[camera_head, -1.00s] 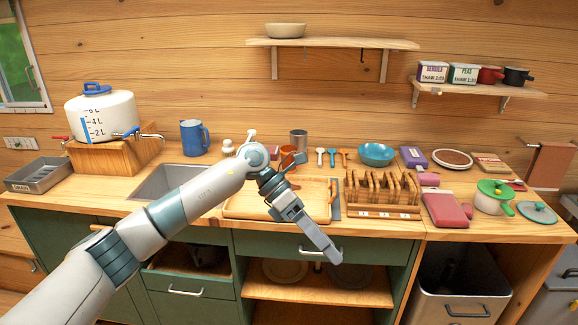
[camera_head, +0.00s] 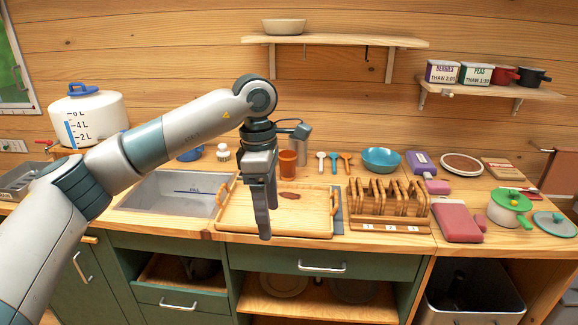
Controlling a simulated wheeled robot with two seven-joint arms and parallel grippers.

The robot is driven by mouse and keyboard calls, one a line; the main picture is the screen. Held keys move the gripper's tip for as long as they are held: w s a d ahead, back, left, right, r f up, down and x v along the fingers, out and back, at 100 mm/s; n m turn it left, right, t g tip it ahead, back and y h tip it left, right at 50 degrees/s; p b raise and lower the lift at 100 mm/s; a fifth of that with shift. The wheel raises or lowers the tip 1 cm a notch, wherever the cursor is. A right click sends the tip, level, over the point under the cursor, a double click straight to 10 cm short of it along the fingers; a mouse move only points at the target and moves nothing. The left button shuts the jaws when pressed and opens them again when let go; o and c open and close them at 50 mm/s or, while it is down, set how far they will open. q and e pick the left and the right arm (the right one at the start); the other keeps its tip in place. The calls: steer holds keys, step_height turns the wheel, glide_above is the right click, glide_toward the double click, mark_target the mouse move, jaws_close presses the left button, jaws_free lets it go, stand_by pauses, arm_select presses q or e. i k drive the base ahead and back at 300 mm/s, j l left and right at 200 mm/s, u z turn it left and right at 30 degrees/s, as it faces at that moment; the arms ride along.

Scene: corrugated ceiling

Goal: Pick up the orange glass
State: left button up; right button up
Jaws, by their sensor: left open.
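The orange glass (camera_head: 288,164) stands upright at the back of the counter, behind the wooden tray (camera_head: 245,215). It is a small, orange-brown, see-through cup, and its left side is close to my gripper in the picture. My left gripper (camera_head: 267,222) points down over the left part of the tray, in front of and to the left of the glass. Its fingers hang apart from the glass with nothing between them. My right gripper does not show.
A metal cylinder (camera_head: 301,148) stands close behind the glass. Spoons (camera_head: 334,160) and a blue bowl (camera_head: 381,160) are to its right. A wooden rack (camera_head: 388,205) is right of the tray, and the sink (camera_head: 170,192) is left. A small brown item (camera_head: 290,196) lies on the tray.

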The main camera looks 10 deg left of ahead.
mark_target(288, 166)
steer(key=i, duration=1.7)
